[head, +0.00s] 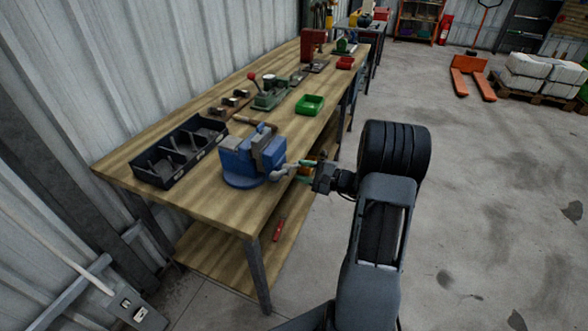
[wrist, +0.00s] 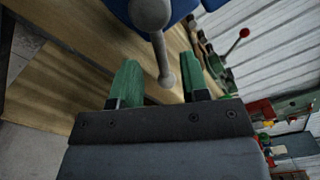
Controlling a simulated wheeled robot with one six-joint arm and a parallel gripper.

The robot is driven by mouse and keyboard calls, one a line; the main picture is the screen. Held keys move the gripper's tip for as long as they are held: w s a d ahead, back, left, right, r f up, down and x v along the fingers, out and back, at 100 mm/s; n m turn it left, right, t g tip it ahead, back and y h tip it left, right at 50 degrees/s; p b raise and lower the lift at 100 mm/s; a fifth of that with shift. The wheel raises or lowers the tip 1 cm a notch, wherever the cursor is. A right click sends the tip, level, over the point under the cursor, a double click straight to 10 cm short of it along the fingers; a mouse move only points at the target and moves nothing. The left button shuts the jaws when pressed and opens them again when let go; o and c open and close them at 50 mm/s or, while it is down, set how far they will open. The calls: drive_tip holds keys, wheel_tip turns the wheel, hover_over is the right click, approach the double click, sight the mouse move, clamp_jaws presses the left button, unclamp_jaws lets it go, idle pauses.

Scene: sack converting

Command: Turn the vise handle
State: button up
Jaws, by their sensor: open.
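A blue bench vise (head: 246,160) stands near the front corner of the wooden workbench. Its grey handle (head: 288,171) points out over the bench's right edge. In the wrist view the handle bar (wrist: 161,55) ends in a round knob and lies between the two green fingers. My gripper (head: 306,172) is open around the handle's end, with a visible gap on both sides in the wrist view (wrist: 160,75). Contact with the handle cannot be seen. The blue vise body (wrist: 185,10) shows only at the top of the wrist view.
A black divided tray (head: 180,151) sits left of the vise. A hammer-like tool (head: 254,122), a green bin (head: 310,104) and a green press with a red knob (head: 270,92) are behind it. The floor right of the bench is clear near me. An orange pallet jack (head: 470,77) stands far off.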

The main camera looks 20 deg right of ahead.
drive_tip(key=shift+x, duration=1.15)
drive_tip(key=shift+c, duration=0.4)
clamp_jaws()
drive_tip(key=shift+a, duration=0.2)
drive_tip(key=shift+f, duration=0.1)
